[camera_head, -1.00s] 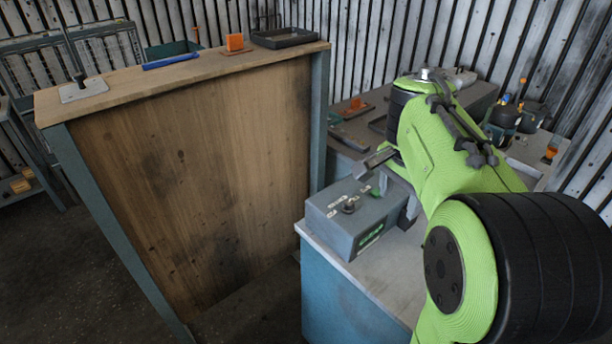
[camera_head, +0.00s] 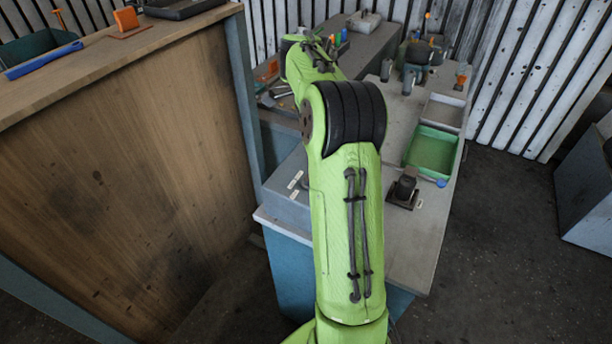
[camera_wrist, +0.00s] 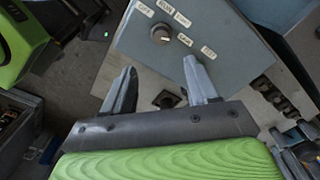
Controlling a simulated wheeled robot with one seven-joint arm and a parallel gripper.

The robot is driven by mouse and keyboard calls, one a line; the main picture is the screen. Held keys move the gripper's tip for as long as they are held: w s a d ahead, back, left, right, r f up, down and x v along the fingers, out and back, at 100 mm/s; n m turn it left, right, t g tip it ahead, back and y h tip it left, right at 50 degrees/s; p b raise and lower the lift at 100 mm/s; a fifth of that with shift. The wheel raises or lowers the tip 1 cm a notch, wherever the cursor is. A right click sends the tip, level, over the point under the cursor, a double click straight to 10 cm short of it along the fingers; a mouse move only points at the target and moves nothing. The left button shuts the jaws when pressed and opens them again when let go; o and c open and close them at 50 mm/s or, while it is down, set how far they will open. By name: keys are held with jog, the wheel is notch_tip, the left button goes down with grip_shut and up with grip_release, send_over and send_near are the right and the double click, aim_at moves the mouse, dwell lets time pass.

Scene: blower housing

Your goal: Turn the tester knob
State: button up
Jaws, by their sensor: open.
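The tester is a grey-blue box with white labels; it fills the upper middle of the wrist view (camera_wrist: 215,45). Its round knob (camera_wrist: 161,34) has a pale pointer mark and sits among the labels. My gripper (camera_wrist: 160,68) is open and empty, its two fingers pointing toward the box with the knob ahead, roughly centred between them and not touched. In the head view only the left part of the tester (camera_head: 284,207) shows beside my green arm. My arm hides the rest, and the gripper cannot be made out there.
The tester stands on a grey-topped bench (camera_head: 400,240). A green tray (camera_head: 432,152) and a small black fixture (camera_head: 404,190) are right of my arm. A tall wooden-sided workbench (camera_head: 120,150) stands close on the left. Open floor (camera_head: 510,220) lies to the right.

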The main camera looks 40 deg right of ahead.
jog(key=f, duration=0.4)
jog(key=f+b, duration=0.1)
jog(key=f, duration=0.3)
jog(key=f+b, duration=0.1)
jog(key=f, duration=0.3)
jog(key=shift+w, duration=0.25)
jog(key=shift+r, duration=0.1)
jog(key=shift+c, duration=0.3)
jog(key=c, duration=1)
